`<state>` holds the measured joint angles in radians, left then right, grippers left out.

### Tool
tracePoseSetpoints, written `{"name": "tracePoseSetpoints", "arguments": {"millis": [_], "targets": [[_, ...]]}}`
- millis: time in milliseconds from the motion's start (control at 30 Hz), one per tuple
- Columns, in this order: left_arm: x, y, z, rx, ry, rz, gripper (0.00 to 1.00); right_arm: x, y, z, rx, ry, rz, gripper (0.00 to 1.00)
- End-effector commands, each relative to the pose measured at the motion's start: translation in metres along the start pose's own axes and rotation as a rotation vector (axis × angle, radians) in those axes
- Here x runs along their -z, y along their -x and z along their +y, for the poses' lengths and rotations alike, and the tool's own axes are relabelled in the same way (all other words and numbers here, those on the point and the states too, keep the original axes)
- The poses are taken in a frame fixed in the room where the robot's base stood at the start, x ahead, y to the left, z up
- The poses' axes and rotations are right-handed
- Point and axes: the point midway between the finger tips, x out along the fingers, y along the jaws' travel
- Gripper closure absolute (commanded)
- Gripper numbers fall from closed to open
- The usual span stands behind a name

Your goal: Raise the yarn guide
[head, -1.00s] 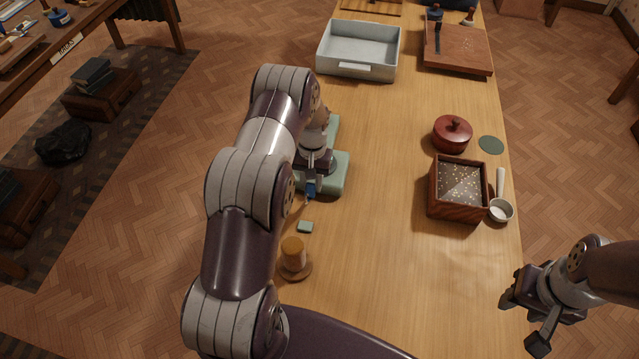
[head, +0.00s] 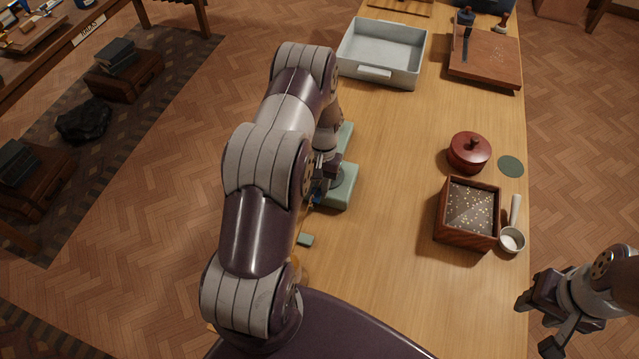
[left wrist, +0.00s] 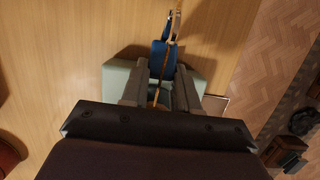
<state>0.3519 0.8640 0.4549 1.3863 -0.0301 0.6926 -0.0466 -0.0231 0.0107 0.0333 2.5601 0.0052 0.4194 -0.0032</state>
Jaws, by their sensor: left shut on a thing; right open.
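A pale green winder-like device (head: 340,193) stands on the table, partly hidden behind my left arm; its green body also shows in the left wrist view (left wrist: 115,75). The yarn guide (left wrist: 172,28) looks like a thin brass-coloured wire with a loop, beside a blue cylinder (left wrist: 163,57). My left gripper (left wrist: 163,85) is shut on it at the device, with the thin rod running between the fingers. In the head view my left gripper (head: 322,185) is mostly hidden by its arm. My right gripper (head: 540,325) is open and empty, off the table's right edge.
A small green block (head: 306,240) lies near my left arm. A wooden box (head: 466,237), white scoop (head: 512,240), red lidded pot (head: 468,155) and green disc (head: 511,166) stand at the right. A grey tray (head: 350,66) is at the back. The table's middle is clear.

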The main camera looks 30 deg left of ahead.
Motion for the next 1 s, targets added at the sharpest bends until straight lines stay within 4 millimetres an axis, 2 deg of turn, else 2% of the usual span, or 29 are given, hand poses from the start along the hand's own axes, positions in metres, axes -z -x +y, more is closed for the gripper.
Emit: {"name": "tracePoseSetpoints", "arguments": {"millis": [33, 133, 167, 233, 533, 667, 900, 1000], "targets": [[-0.004, -0.009, 0.001, -0.002, 0.001, -0.014, 1.0, 0.0, -0.002, 0.0, 0.0, 0.0, 0.0, 0.57], [-0.005, -0.01, 0.002, -0.002, 0.001, -0.016, 1.0, 0.0, -0.002, 0.0, 0.0, 0.0, 0.0, 0.57], [-0.005, -0.01, 0.002, -0.002, 0.001, -0.017, 0.67, 0.0, -0.002, 0.0, 0.0, 0.0, 0.0, 0.57], [-0.005, -0.01, 0.002, -0.002, 0.0, -0.017, 0.45, 0.0, -0.002, 0.0, 0.0, 0.0, 0.0, 0.57], [-0.003, -0.004, 0.001, -0.001, 0.0, -0.011, 0.45, 0.0, -0.002, 0.0, 0.0, 0.0, 0.0, 0.57], [-0.001, 0.008, 0.001, -0.001, 0.0, -0.007, 0.45, -0.001, -0.007, 0.0, 0.0, 0.0, 0.0, 0.57], [0.002, 0.065, 0.001, -0.001, 0.0, -0.008, 0.45, -0.003, -0.025, 0.0, 0.0, 0.0, 0.0, 0.57], [0.001, 0.095, 0.001, -0.002, 0.0, -0.011, 0.45, -0.002, -0.015, 0.0, 0.0, 0.0, 0.0, 0.57]]}}
